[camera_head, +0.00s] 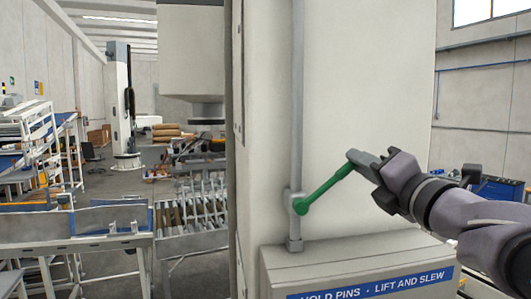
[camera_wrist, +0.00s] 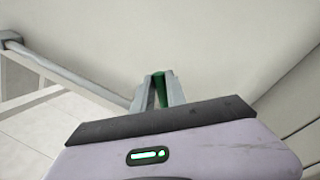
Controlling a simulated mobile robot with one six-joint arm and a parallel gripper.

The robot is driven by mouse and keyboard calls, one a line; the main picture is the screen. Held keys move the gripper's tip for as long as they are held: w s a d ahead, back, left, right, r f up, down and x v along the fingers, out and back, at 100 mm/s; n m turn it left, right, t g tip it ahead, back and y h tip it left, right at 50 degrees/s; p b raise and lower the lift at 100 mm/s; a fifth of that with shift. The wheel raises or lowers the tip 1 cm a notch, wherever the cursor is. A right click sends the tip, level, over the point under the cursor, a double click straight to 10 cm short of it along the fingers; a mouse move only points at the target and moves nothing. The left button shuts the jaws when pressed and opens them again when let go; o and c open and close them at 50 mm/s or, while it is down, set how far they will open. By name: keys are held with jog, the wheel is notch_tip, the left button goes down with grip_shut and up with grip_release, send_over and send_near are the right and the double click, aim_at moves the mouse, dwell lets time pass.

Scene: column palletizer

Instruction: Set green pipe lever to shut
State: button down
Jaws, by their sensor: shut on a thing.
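The green lever (camera_head: 322,191) is mounted on a valve on a grey vertical pipe (camera_head: 297,110) that runs up the front of a pale column. In the head view the lever slants up and to the right from its hub (camera_head: 301,205), neither in line with the pipe nor square across it. My gripper (camera_head: 352,160) is shut on the lever's outer end. In the wrist view a strip of the lever (camera_wrist: 160,88) shows between the two fingers of my gripper (camera_wrist: 157,90). The hub is not clear there.
A box-shaped base (camera_head: 355,262) with a blue "LIFT AND SLEW" label juts out below the pipe. The pale column (camera_head: 370,90) stands close behind the lever. Roller conveyors (camera_head: 190,215) and rails lie to the left. A blue cabinet (camera_head: 498,188) stands at the far right.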

jog(key=shift+w+d+f+m+t+h, duration=0.15)
jog(key=shift+d+f+m+h, duration=0.25)
jog(key=shift+f+m, duration=1.1)
jog(key=shift+s+d+f+m+t+h, duration=0.1)
jog(key=shift+d+f+m+h, duration=0.3)
jog(key=shift+f+m, duration=1.1)
jog(key=shift+w+d+f+m+t+h, duration=0.15)
jog(key=shift+d+f+m+h, duration=0.25)
jog(key=shift+f+m, duration=1.1)
jog(key=shift+d, duration=0.1)
jog(key=c, duration=1.6)
grip_release()
jog(key=shift+o, duration=1.3)
jog(key=shift+r, duration=0.1)
